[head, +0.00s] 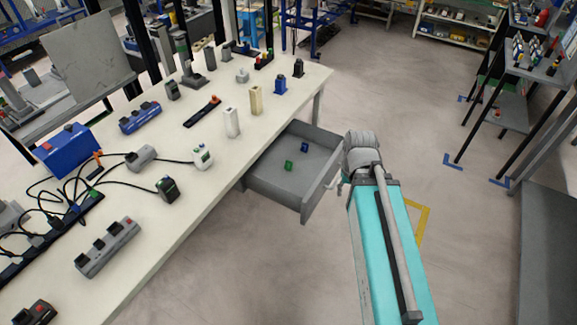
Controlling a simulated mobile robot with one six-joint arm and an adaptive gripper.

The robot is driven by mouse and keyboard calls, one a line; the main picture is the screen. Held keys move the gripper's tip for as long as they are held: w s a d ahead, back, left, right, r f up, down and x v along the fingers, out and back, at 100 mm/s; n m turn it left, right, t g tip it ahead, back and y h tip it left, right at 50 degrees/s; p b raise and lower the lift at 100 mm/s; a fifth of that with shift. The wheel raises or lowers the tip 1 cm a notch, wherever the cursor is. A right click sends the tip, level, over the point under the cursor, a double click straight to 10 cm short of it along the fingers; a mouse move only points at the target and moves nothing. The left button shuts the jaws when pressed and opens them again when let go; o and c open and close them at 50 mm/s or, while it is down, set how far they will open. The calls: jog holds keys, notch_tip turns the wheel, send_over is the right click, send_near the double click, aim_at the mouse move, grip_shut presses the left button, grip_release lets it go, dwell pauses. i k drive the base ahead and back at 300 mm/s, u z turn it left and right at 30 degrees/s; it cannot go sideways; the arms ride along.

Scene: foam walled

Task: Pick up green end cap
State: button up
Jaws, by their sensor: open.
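A small green end cap (288,166) lies on the floor of an open grey drawer (262,187) below the edge of the long table. A small blue piece (305,148) lies in the same drawer, a little behind and to the right of the green one, apart from it. My teal and grey arm reaches up on the right of the drawer, close to its front panel. My gripper cannot be made out in this view. Nothing covers the green end cap.
The long cream table (190,225) carries a blue box (68,150), cables, switch boxes and several upright blocks. A dark shelf rack (500,110) stands at the right. Open floor lies between the drawer and the rack.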

aim_at(288, 165)
jog(key=z, duration=0.4)
jog(key=k, duration=0.85)
jog(key=u, duration=0.65)
jog(key=i, duration=1)
jog(key=z, duration=0.05)
